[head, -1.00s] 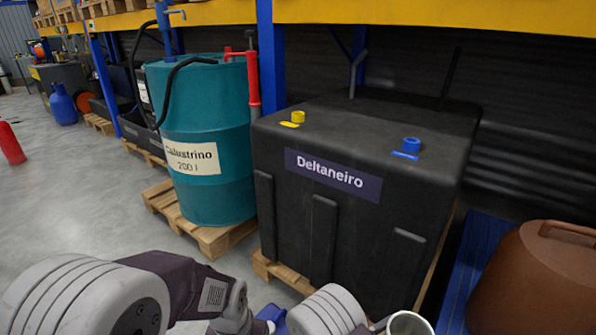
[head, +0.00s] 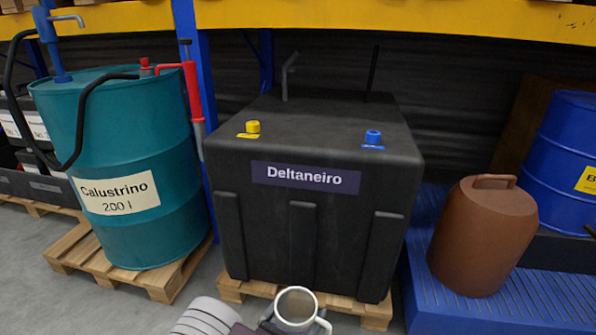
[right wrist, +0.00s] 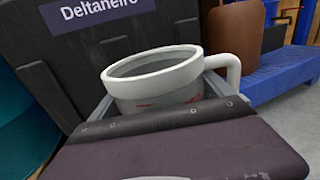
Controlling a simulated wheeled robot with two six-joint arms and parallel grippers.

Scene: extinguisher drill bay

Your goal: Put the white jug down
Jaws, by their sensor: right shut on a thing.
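The white jug (head: 297,308) shows at the bottom middle of the head view, its open mouth facing up and its handle at the lower right. In the right wrist view the jug (right wrist: 156,88) stands upright between the fingers, with red marks on its side and its handle to the right. My right gripper (head: 280,326) is shut on the jug and holds it in front of the black Deltaneiro tank. The jug's lower part is hidden by the gripper. My left gripper is not in view.
The black tank (head: 310,215) stands on a wooden pallet (head: 345,309). A teal drum (head: 130,215) on another pallet is at the left. A brown canister (head: 483,240) stands on a blue slatted platform (head: 540,305) at the right, beside a blue drum (head: 560,160).

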